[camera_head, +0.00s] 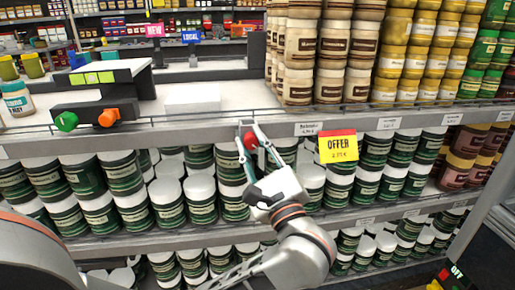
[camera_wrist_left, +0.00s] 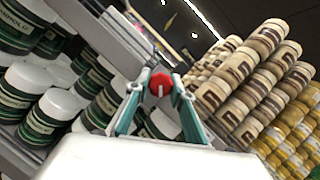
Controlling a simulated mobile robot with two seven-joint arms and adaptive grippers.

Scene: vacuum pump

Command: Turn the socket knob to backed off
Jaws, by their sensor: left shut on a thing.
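A red round knob (camera_head: 250,140) sits at the front edge of the shelf, just below the white counter. It also shows in the left wrist view (camera_wrist_left: 160,80), with a pale line on its face running roughly up and down. My left gripper (camera_head: 248,127) is shut on this red knob, with one teal finger on each side of it. No label on the knob is readable. My right gripper is not in view.
A black device (camera_head: 95,110) with a green knob (camera_head: 66,121) and an orange knob (camera_head: 108,117) stands on the counter at left. A yellow and red offer sign (camera_head: 338,147) hangs right of my gripper. Green jars (camera_head: 120,172) fill the shelf below; brown-labelled jars (camera_head: 300,45) are stacked above.

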